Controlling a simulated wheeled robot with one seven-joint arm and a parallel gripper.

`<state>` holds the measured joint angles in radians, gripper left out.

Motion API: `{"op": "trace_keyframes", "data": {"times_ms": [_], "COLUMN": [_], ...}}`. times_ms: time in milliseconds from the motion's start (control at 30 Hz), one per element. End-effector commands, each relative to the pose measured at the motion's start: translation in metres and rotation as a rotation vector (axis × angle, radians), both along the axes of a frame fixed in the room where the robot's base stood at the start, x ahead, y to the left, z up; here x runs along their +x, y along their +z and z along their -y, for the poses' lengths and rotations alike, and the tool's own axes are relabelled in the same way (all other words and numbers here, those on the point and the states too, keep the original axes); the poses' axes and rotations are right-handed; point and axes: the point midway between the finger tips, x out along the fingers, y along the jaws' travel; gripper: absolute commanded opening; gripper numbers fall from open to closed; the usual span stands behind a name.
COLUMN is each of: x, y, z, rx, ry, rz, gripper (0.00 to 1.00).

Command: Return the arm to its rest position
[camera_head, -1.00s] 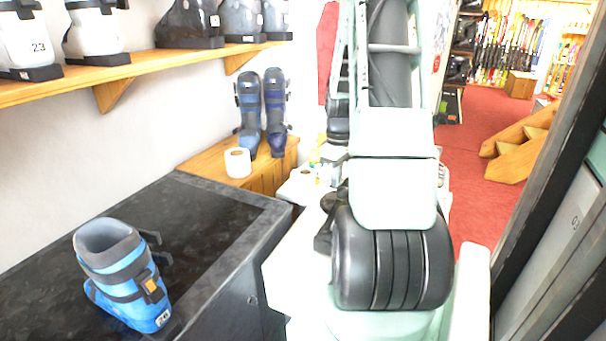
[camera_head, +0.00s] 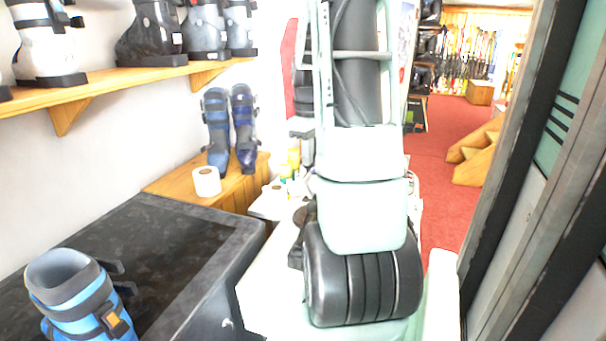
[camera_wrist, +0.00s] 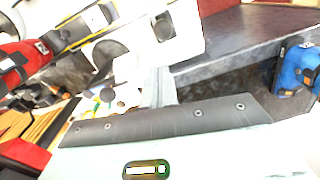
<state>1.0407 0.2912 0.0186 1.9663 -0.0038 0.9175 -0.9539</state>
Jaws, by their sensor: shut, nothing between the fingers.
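My arm (camera_head: 362,215) stands folded and upright in the middle of the head view, with pale green links above a black ribbed joint. Its upper part runs out of the top of the picture. I cannot make out my gripper's fingertips in either view. The wrist view is tilted and shows a pale surface with a dark bolted strip (camera_wrist: 165,124) across its lower part. Nothing held shows in either view.
A blue ski boot (camera_head: 82,300) stands on the dark bench (camera_head: 150,235) at left; it also shows in the wrist view (camera_wrist: 297,70). Dark blue boots (camera_head: 230,130) and a white roll (camera_head: 206,182) sit on a wooden ledge. Red floor (camera_head: 437,150) lies open behind, right of my arm.

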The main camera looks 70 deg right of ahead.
Motion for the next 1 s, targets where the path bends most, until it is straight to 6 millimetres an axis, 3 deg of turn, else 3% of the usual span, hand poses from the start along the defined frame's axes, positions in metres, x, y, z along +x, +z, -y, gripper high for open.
{"op": "trace_keyframes", "data": {"times_ms": [200,1000], "x": [-0.0036,-0.0031], "y": [0.0106,0.0106], "z": [0.0007,0.0006], "rx": [0.000,0.000], "ry": [0.000,0.000], "rz": [0.001,0.001], "gripper": [0.00,0.00]}}
